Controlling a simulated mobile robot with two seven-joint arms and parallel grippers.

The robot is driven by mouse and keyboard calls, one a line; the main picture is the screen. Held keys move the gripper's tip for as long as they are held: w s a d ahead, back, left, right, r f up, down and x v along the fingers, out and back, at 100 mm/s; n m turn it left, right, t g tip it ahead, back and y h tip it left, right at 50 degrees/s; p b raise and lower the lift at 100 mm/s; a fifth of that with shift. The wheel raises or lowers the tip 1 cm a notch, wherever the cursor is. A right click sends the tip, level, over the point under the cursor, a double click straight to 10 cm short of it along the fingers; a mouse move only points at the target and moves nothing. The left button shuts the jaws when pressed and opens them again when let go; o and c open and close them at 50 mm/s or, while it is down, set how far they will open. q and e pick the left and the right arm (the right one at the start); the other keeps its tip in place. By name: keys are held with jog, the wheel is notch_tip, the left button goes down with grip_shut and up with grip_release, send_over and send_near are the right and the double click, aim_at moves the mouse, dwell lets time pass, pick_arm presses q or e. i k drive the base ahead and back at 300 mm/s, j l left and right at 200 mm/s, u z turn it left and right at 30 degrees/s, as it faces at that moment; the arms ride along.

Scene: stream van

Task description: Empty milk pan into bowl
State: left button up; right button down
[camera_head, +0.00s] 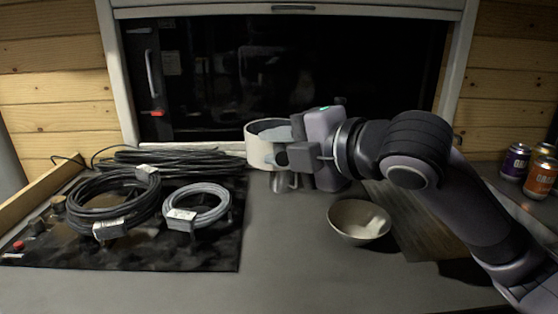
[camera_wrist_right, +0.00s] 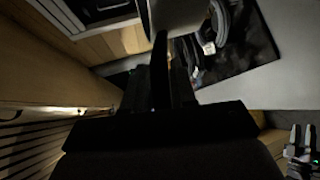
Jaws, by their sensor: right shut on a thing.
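The milk pan (camera_head: 262,152), pale and round with a grey inside, is held above the back of the counter, roughly level. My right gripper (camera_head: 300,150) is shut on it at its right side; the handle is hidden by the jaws. Part of the pale pan (camera_wrist_right: 182,14) shows at the top of the right wrist view. The bowl (camera_head: 345,232) stands upright on the counter, to the right of and nearer than the pan, with a pale patch inside. My left gripper (camera_wrist_right: 300,140) shows small in the right wrist view, its fingers apart and empty.
A small metal vessel (camera_head: 282,183) stands below the pan, partly hidden. Coiled cables (camera_head: 112,205) lie on a dark mat at left. A wooden board (camera_head: 405,225) lies right of the bowl, and cans (camera_head: 540,178) stand far right. The front middle counter is clear.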

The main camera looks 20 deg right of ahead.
aim_at(358, 222)
jog(key=z, duration=0.55)
jog(key=k+l, duration=0.65)
jog(key=k, duration=0.15)
jog(key=i+j, duration=0.1)
jog(key=j, duration=0.2)
jog(key=i+j, duration=0.1)
jog(key=j, duration=0.2)
